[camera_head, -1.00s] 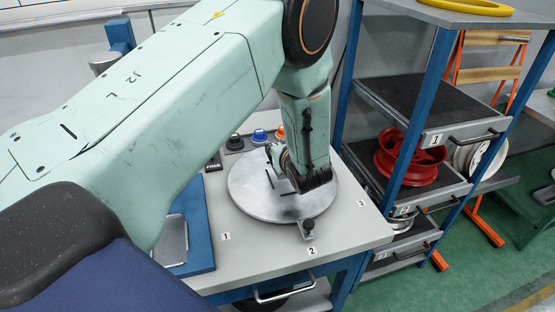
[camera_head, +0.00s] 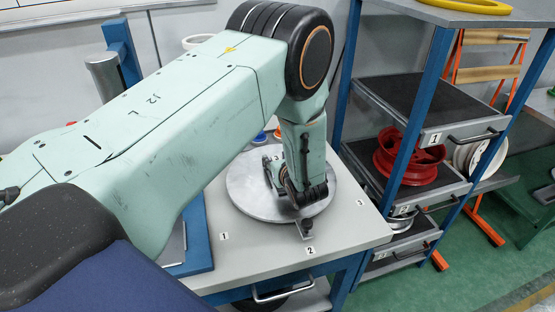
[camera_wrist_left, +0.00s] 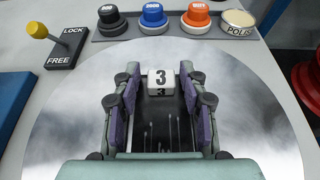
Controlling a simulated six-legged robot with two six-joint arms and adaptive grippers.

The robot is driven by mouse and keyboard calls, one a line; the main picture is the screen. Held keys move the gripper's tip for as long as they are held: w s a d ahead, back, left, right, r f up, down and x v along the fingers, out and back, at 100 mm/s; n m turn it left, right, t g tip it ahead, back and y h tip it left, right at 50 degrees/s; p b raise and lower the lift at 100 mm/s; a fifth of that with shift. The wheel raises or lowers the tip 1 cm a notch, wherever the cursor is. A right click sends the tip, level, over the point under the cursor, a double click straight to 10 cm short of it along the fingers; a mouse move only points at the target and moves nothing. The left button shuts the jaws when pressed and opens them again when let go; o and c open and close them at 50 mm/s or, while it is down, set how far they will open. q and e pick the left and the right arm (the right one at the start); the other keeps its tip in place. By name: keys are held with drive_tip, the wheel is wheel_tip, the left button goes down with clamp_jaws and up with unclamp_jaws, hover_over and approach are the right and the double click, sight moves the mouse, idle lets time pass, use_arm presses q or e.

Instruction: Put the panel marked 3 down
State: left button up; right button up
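In the head view this disc (camera_head: 247,190) lies flat on the grey table. My left gripper (camera_head: 308,197) is low over the disc, pointing down. Whether the block is fixed to the disc cannot be told. My right gripper is not in view.
A clamp with a dark knob (camera_head: 307,227) stands at the disc's front edge. Coloured buttons (camera_wrist_left: 153,15) and a LOCK/FREE lever (camera_wrist_left: 62,50) stand behind and left. A shelf rack (camera_head: 400,85) with a red wheel rim (camera_head: 420,165) stands right. A blue mat (camera_head: 200,235) lies left.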

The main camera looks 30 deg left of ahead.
use_arm(q)
drive_tip(key=shift+o, duration=0.3)
drive_tip(key=shift+s, duration=0.1)
drive_tip(key=shift+r, duration=0.15)
drive_tip(key=p+v, duration=0.2)
drive_tip(key=v, duration=0.3)
drive_tip(key=p+v, duration=0.3)
drive_tip(key=v, duration=0.2)
drive_tip(key=shift+r+p, duration=0.3)
drive_tip(key=shift+p, duration=0.05)
drive_tip(key=shift+p+v, duration=0.4)
drive_tip(key=shift+v, duration=0.35)
drive_tip(key=shift+s+d+f, duration=0.1)
drive_tip(key=shift+d+f, duration=0.05)
